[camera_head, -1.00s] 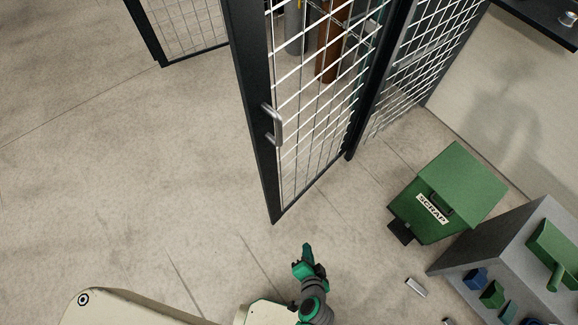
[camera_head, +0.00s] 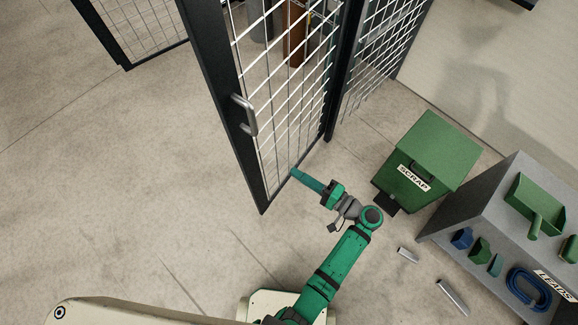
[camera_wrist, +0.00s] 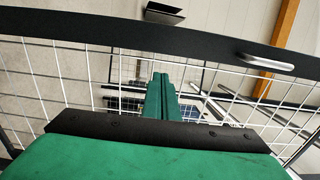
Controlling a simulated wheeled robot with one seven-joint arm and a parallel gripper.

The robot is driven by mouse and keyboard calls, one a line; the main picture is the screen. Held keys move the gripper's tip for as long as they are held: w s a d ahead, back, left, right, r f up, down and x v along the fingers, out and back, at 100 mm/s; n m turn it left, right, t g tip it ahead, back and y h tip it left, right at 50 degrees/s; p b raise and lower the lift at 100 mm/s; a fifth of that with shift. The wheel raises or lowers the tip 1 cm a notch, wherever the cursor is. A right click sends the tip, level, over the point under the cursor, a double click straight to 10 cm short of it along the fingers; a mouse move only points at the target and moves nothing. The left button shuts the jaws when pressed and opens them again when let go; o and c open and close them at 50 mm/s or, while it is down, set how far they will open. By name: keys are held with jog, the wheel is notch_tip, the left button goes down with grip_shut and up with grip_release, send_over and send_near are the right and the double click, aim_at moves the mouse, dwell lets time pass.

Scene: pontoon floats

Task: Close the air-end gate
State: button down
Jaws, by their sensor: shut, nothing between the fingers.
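The gate (camera_head: 222,95) is a black-framed panel of white wire mesh with a grey pull handle (camera_head: 244,115) on its free edge. It stands open, swung out toward me. In the head view my gripper (camera_head: 297,173) is shut and empty, its green fingers pointing left at the lower mesh of the gate. In the wrist view the closed fingers (camera_wrist: 162,85) lie in front of the mesh, with the gate's black edge bar (camera_wrist: 130,35) and the handle (camera_wrist: 268,62) beyond. I cannot tell whether the fingertips touch the mesh.
Behind the gate stand grey and brown cylinders (camera_head: 295,35). Another mesh panel (camera_head: 140,25) is at the upper left. A green scrap bin (camera_head: 430,155) and a grey bench (camera_head: 490,225) with tools are on the right. Loose metal pieces lie on the floor. The floor at left is clear.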

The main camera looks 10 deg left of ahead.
aim_at(259, 150)
jog(key=x, duration=1.3)
